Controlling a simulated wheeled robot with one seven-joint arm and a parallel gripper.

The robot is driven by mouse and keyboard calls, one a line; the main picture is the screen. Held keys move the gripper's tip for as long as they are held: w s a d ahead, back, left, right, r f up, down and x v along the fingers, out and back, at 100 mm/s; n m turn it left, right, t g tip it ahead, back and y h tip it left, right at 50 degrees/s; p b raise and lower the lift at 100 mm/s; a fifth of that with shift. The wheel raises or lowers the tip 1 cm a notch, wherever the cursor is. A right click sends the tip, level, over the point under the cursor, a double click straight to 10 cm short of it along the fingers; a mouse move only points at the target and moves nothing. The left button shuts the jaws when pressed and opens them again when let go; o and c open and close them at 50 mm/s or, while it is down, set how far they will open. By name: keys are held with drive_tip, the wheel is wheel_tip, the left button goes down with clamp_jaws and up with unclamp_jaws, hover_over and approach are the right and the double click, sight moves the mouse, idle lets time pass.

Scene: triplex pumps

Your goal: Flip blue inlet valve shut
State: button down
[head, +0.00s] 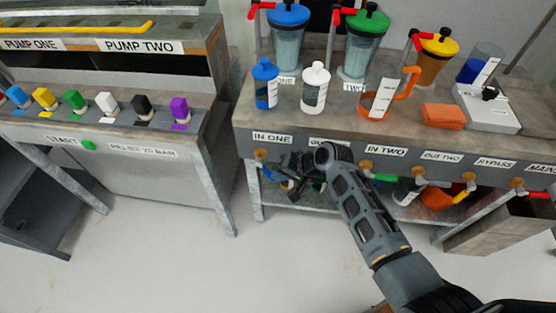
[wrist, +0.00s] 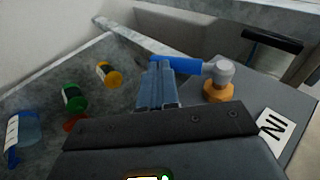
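The blue inlet valve's lever (wrist: 180,65) lies roughly sideways in the wrist view, joined to a grey hub (wrist: 222,72) on a brass fitting (wrist: 218,92). In the head view, the brass fitting (head: 260,153) sits on the bench front under the IN ONE label (head: 271,138). My gripper (head: 284,178) is just right of and below that fitting. In the wrist view, my gripper's fingers (wrist: 157,72) are close together, with their tips at the lever's free end. They look shut; I cannot tell whether they touch the lever. My gripper and wrist partly hide this area in the head view.
A green-handled valve (head: 380,177) is to the right under IN TWO, followed by more valves. A lower shelf (wrist: 110,130) below the panel holds several bottles, including a green one (wrist: 74,97) and an orange one (wrist: 109,74). The floor (head: 180,265) in front is clear.

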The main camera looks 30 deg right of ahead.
drive_tip(key=shift+w+a+f+t+y+b, duration=0.35)
drive_tip(key=shift+a+f+t+y+b, duration=0.25)
drive_tip(key=shift+b, duration=0.95)
drive_tip(key=shift+w+a+f+t+y+b, duration=0.4)
drive_tip(key=shift+f+b, duration=0.35)
drive_tip(key=shift+b, duration=0.75)
drive_tip(key=v, duration=0.8)
drive_tip(key=shift+p, duration=0.45)
drive_tip(key=shift+d+f, duration=0.15)
